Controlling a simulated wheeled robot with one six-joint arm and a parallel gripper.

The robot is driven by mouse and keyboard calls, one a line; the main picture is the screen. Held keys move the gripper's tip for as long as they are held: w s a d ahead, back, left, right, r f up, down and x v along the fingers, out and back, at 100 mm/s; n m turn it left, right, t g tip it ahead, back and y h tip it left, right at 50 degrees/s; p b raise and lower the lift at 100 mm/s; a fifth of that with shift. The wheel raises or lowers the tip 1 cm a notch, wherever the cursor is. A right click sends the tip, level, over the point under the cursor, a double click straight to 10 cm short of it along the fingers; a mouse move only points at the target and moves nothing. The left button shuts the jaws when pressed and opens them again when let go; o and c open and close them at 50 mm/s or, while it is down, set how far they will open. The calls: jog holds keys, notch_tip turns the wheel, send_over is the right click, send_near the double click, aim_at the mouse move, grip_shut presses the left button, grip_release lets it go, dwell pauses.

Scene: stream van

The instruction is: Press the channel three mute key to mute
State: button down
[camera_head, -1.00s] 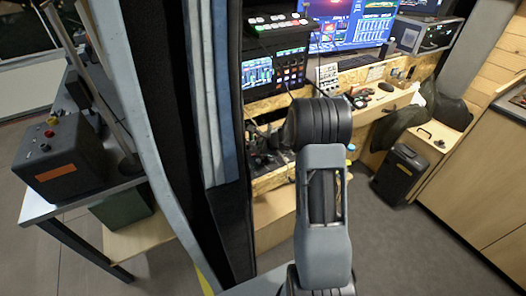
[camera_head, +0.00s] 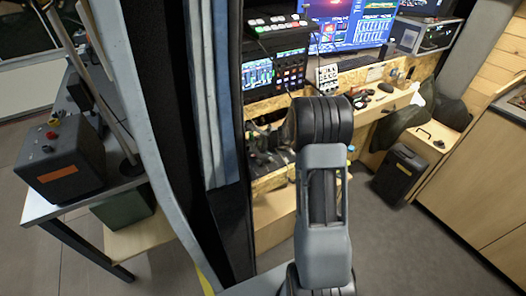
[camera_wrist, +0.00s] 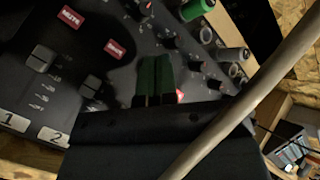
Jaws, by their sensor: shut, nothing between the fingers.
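In the wrist view a dark mixer panel (camera_wrist: 30,85) fills the upper left, with red mute keys. One mute key (camera_wrist: 70,17) is at the upper left and a second mute key (camera_wrist: 115,48) is right of it. A third red key (camera_wrist: 180,96), apparently channel three's, shows only as a small patch beside my fingers; the rest is hidden. My gripper (camera_wrist: 155,60) has two green fingers, shut together with nothing between them, over the panel just left of that patch. I cannot tell whether they touch the panel. The gripper is hidden in the head view.
Fader caps (camera_wrist: 40,58) and number labels 1 and 2 lie left of my fingers. A green cylinder (camera_wrist: 196,9) and grey plugs (camera_wrist: 232,54) stand at the right. A brown rod (camera_wrist: 245,100) crosses the wrist view diagonally. Monitors (camera_head: 345,25) stand behind the desk.

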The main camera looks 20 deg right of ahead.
notch_tip(320, 180, up, 6)
jog(key=p, duration=0.4)
jog(key=shift+f, duration=0.1)
dwell(0.5)
